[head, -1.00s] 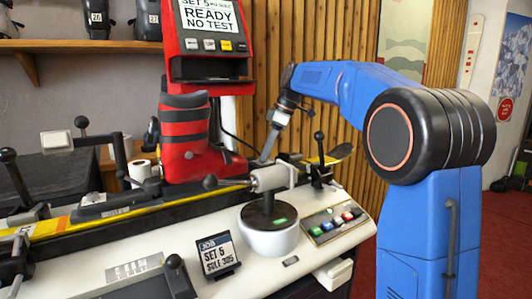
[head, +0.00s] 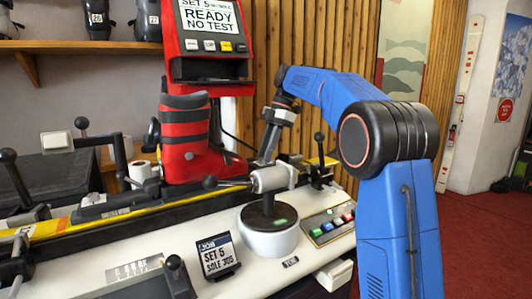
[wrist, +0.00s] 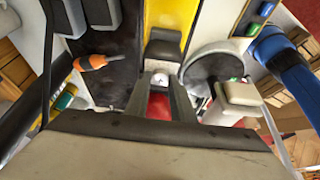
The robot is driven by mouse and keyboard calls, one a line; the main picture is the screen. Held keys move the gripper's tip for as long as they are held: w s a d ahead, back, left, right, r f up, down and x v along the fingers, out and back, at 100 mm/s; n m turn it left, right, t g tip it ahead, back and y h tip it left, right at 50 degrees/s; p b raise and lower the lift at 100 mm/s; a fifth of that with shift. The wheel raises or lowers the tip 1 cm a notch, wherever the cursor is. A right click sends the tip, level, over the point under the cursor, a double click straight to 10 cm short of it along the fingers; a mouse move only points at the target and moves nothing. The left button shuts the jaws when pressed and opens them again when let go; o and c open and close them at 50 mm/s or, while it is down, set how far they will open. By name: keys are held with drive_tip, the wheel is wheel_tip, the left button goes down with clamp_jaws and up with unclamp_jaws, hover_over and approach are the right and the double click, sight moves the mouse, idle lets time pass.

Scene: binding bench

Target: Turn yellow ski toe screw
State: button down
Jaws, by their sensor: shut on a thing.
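The yellow ski (head: 45,229) lies along the bench, clamped in the vise, with a red boot (head: 190,140) standing in its binding. My gripper (head: 265,158) points down just right of the boot's toe, at the front binding. In the wrist view, my two fingers (wrist: 163,95) close around a small white round piece with a reddish mark, which appears to be the toe screw (wrist: 160,80). A dark toe piece (wrist: 163,48) lies beyond it on the yellow ski. The fingers hide most of the screw. Red shows between them.
A silver clamp (head: 270,180) on a white round base (head: 269,241) stands close in front of my gripper. A button panel (head: 328,229) and a job card (head: 218,256) are nearby. The red test machine (head: 208,70) rises behind. An orange-handled tool (wrist: 90,62) shows in the wrist view.

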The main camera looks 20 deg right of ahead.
idle(0.5)
drive_tip(key=c, duration=1.5)
unclamp_jaws()
drive_tip(key=shift+r, duration=0.1)
drive_tip(key=shift+v, duration=3.7)
drive_tip(key=shift+d, duration=0.1)
